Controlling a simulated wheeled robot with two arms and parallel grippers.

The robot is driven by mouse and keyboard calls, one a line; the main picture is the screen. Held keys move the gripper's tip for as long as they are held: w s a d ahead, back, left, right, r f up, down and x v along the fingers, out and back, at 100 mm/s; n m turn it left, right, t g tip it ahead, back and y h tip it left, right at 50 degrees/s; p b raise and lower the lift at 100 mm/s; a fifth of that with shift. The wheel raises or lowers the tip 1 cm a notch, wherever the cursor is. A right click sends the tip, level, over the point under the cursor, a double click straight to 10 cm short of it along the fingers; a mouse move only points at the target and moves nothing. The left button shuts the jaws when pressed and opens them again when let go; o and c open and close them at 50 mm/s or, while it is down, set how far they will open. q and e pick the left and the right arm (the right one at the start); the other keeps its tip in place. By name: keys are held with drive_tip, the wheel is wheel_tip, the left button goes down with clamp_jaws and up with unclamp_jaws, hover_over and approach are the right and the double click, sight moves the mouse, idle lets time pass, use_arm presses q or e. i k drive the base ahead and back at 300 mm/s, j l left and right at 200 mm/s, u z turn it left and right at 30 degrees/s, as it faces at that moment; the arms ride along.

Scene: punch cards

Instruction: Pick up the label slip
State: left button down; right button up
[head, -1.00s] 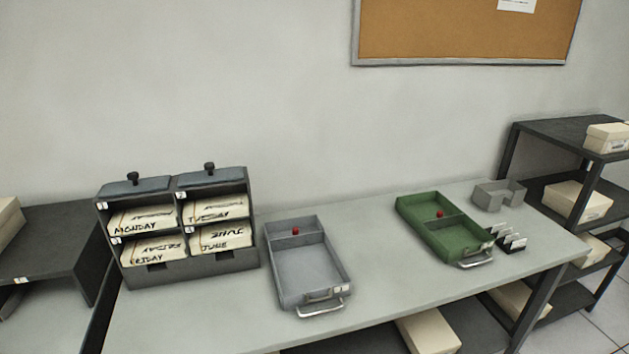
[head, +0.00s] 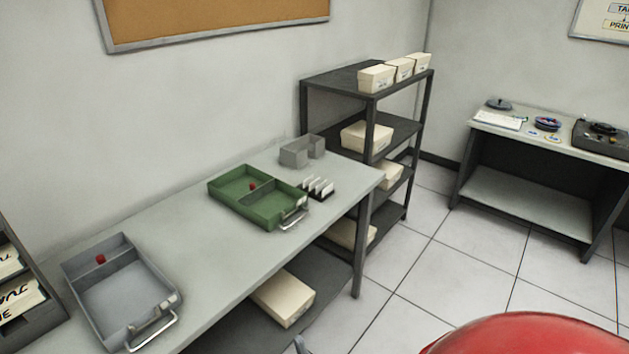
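Several small white slips (head: 322,184) stand upright in a black holder (head: 316,195) on the bench, just right of the green tray (head: 262,213). I cannot tell whether one of them is the label slip. On the far right table, a white sheet (head: 499,121) and small pale pieces (head: 532,133) lie flat, too small to identify.
The bench (head: 215,265) also holds a grey tray (head: 125,290) and a grey divided box (head: 302,150). A dark shelf (head: 345,78) with cream boxes stands past its end. Tiled floor (head: 440,270) lies open before the far table (head: 550,145). A red rounded shape fills the bottom right.

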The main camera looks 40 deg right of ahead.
sight(307, 182)
drive_tip(key=i+l+u, duration=0.1)
drive_tip(key=l, duration=0.6)
drive_tip(key=i+l, duration=0.25)
drive_tip(key=l, duration=0.45)
drive_tip(key=i+l+u, duration=0.15)
drive_tip(key=l, duration=0.55)
drive_tip(key=i+l+u, duration=0.1)
drive_tip(key=l, duration=0.6)
drive_tip(key=i+l, duration=0.1)
drive_tip(key=l, duration=0.6)
drive_tip(key=i+l+u, duration=0.15)
drive_tip(key=l, duration=0.6)
drive_tip(key=k, duration=0.2)
